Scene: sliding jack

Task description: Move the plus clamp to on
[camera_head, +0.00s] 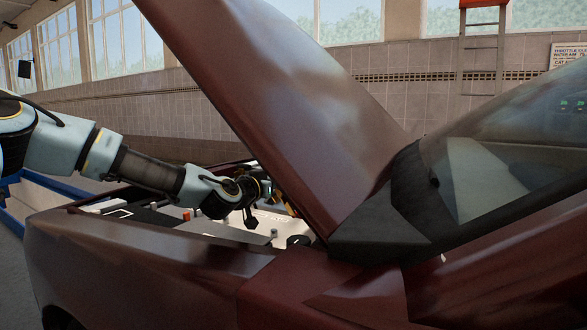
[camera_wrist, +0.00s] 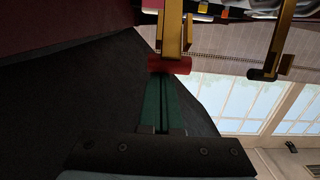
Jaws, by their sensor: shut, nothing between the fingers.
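A gold bracket with a red cross-piece (camera_wrist: 170,65) shows at the top middle of the wrist view. By its red colour I take it for the plus clamp, though no plus mark is legible. My gripper (camera_wrist: 168,80) has its two green fingers together and empty. The fingertips are at the red piece and overlap it in the picture; I cannot tell whether they touch. A second gold bracket with a black end (camera_wrist: 270,74) is to the right, apart from my gripper. In the head view, my gripper's fingers are hidden near the raised bonnet.
The dark red car's raised bonnet (camera_head: 275,95) slopes close over my wrist. The engine bay (camera_head: 235,230) is open below, with a small red-orange part (camera_head: 186,215) at its left. The front wing (camera_head: 150,265) edges the bay on the near side.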

